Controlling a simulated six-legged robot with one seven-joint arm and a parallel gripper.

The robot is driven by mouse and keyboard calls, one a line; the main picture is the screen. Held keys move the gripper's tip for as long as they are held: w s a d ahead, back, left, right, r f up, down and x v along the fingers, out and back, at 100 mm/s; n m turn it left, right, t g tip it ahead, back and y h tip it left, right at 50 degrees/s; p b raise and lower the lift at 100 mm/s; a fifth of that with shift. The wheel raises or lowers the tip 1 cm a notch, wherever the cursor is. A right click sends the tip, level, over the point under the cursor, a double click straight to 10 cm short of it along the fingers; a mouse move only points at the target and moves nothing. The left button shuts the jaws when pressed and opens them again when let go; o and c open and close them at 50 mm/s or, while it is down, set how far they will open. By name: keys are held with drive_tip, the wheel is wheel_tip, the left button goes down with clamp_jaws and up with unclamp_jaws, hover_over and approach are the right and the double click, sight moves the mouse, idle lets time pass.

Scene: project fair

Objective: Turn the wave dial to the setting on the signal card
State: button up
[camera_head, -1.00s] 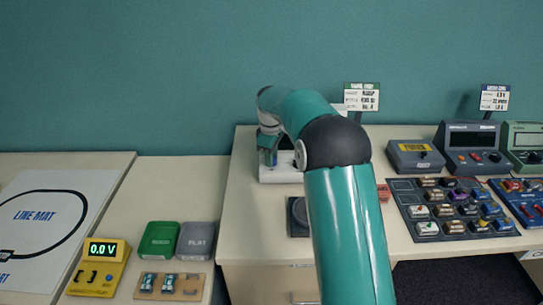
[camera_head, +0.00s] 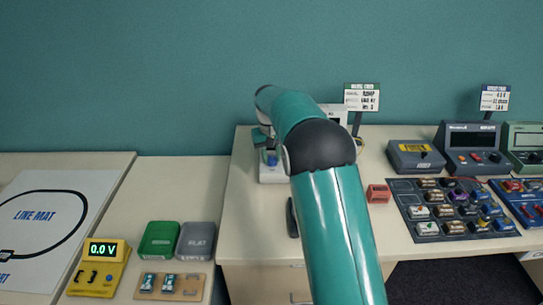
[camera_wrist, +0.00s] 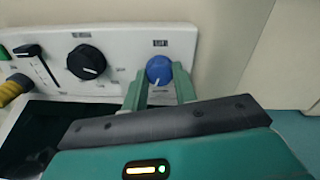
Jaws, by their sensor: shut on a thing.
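In the wrist view a white panel (camera_wrist: 120,45) carries a blue knob (camera_wrist: 159,69) and a larger black dial (camera_wrist: 86,62) to its left. My gripper (camera_wrist: 160,76) has its two green fingers on either side of the blue knob and is shut on it. The small labels are too blurred to tell which knob is the wave dial. In the head view the panel's white housing (camera_head: 272,175) shows beside my arm, with a blue spot at my gripper's end. A white card (camera_head: 362,97) on a stand is behind my arm; its print is unreadable.
A black slider (camera_wrist: 42,66) and a yellow part (camera_wrist: 12,88) are at the panel's left. In the head view, a red block (camera_head: 378,194), a second card (camera_head: 495,98) and module boards (camera_head: 455,228) lie right of my arm. Bare tabletop is left of the housing.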

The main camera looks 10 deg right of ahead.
sight(270, 159)
drive_tip(key=shift+m, duration=1.9)
drive_tip(key=o, duration=1)
drive_tip(key=shift+r, duration=0.1)
drive_tip(key=r, duration=1.3)
drive_tip(key=shift+w+a+r, duration=0.15)
drive_tip(key=shift+a+r, duration=0.1)
drive_tip(key=shift+r, duration=0.1)
drive_tip(key=shift+r, duration=0.1)
